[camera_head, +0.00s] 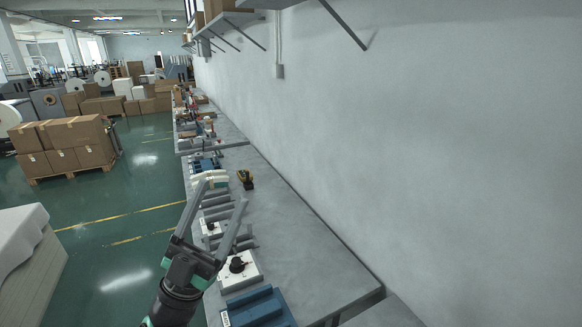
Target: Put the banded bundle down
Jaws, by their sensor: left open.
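My left gripper (224,191) reaches up from the bottom of the head view over the workbench. Its two long grey fingers are spread apart and nothing shows between them. A small pale cream stack (210,176) lies on the bench by the tip of the left finger. It may be the banded bundle, but it is too small to tell, and I cannot tell whether the finger touches it. My right gripper is not in view.
The long grey workbench (300,262) runs along the wall. A yellow and black tool (245,178) stands on it. White control boxes (238,270) and a blue block (258,308) line its left edge. The bench's right side is clear. Stacked cartons (65,142) stand on the floor.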

